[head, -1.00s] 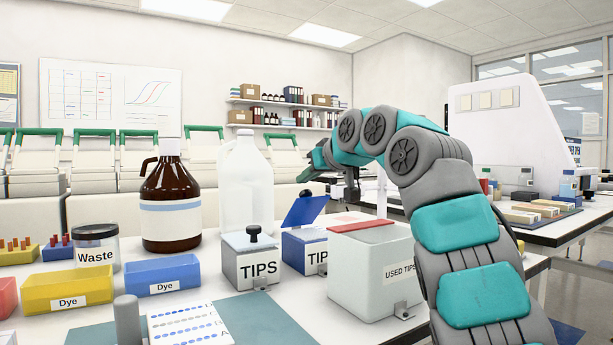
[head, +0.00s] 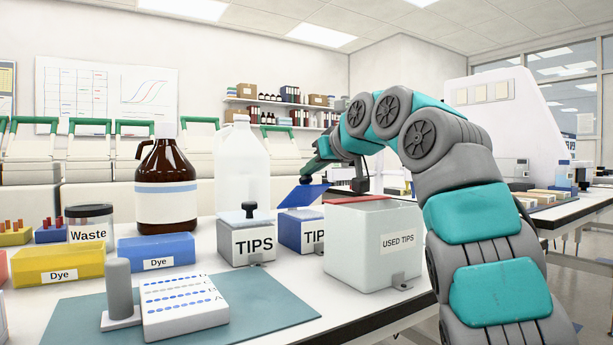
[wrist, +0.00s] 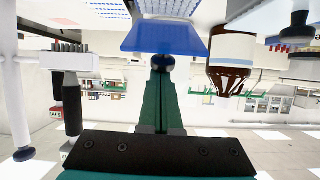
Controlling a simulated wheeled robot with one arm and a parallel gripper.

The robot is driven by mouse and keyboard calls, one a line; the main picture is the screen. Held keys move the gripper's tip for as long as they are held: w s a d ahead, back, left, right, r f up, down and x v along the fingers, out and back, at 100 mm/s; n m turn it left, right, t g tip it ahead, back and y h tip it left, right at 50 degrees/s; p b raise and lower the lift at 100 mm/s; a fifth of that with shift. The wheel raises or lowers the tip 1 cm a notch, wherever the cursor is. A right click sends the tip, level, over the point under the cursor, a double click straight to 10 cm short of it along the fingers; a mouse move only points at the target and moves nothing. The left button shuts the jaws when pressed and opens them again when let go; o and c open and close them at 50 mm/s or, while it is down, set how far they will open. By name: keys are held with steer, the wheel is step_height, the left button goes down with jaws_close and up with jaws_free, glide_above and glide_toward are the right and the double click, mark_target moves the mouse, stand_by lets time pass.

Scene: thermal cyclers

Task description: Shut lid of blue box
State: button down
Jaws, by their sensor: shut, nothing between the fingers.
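The blue box (head: 291,234), labelled TIPS, stands on the bench between the grey TIPS box and the used tips box, which hides its right part. Its blue lid (head: 304,196) is partly open, tilted up toward the right at a shallow angle. My gripper (head: 308,179) is shut and empty, its tip at the lid's upper side. In the wrist view, which appears upside down, the shut fingertips (wrist: 162,62) meet or nearly meet the edge of the blue lid (wrist: 165,37). I cannot tell for certain whether they touch.
The grey TIPS box (head: 245,240) with a black knob is close on the left. The white used tips box (head: 362,250) with a red top stands in front right. A brown bottle (head: 166,190) and a clear jug (head: 243,165) stand behind left.

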steer(key=shift+s+d+f, duration=0.15)
steer(key=shift+s+f, duration=0.05)
stand_by(0.4)
steer(key=shift+w+a+r+p, duration=0.45)
steer(key=shift+w+p, duration=0.1)
steer(key=shift+p, duration=0.2)
